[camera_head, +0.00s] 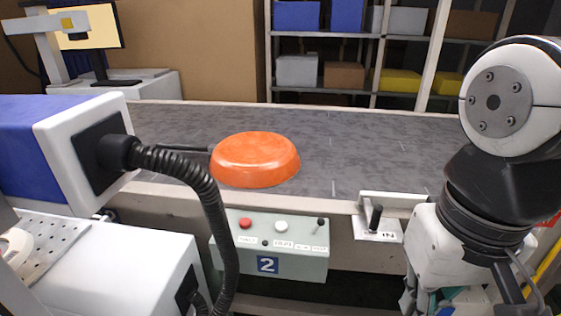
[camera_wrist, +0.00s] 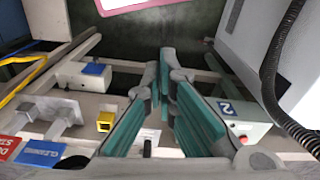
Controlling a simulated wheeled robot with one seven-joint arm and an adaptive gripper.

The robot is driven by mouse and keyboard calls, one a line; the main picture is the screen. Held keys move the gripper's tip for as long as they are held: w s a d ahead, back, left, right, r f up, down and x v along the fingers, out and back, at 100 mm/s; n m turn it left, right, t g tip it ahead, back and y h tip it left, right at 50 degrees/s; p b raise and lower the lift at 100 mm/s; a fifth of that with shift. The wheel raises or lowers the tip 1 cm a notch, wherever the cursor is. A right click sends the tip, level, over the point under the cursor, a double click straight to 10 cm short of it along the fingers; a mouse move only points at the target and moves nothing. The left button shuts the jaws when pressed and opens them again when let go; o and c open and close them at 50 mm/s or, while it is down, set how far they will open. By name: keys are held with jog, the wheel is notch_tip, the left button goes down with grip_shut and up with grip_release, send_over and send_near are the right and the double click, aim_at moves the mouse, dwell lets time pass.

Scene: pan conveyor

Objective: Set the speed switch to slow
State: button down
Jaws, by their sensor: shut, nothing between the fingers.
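A pale green control box (camera_head: 270,250) marked 2 is on the conveyor's front side. It has a red button (camera_head: 245,223), a white button (camera_head: 281,227) and a small dark toggle switch (camera_head: 320,222) at its right end; the small labels are hard to read. To its right, a black lever (camera_head: 376,216) stands on a white labelled plate (camera_head: 385,237). In the wrist view, my gripper (camera_wrist: 166,62) is shut and empty, its teal pads together. The box (camera_wrist: 250,128) shows there to the right of the fingers, with its toggle hidden. Which control sets speed is unclear.
An orange upturned pan (camera_head: 255,160) lies on the grey conveyor belt (camera_head: 370,140). A blue and white machine (camera_head: 75,150) with a black ribbed hose (camera_head: 215,200) stands at the left, the hose passing close to the box. In the wrist view, a yellow block (camera_wrist: 105,121) is left of the fingers.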

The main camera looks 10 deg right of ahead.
jog(key=w+r+m+p, duration=0.4)
jog(key=w+m, duration=0.1)
jog(key=w, duration=0.1)
jog(key=m+g+p, duration=0.1)
jog(key=m+p, duration=0.9)
jog(key=m, duration=0.5)
send_over(317, 226)
jog(key=s+d, duration=0.2)
jog(key=d, duration=0.1)
jog(key=f, duration=0.2)
jog(key=shift+w+d+f+m+h+p, duration=0.1)
jog(key=shift+w+f+m+h+p, duration=0.2)
jog(key=shift+w+m, duration=0.3)
jog(key=shift+s, duration=0.15)
notch_tip(317, 226, down, 10)
jog(key=shift+s+d+b, duration=0.25)
jog(key=shift+s+b, duration=0.05)
jog(key=shift+b, duration=0.05)
jog(key=shift+w+a+r, duration=0.1)
jog(key=shift+r, duration=0.05)
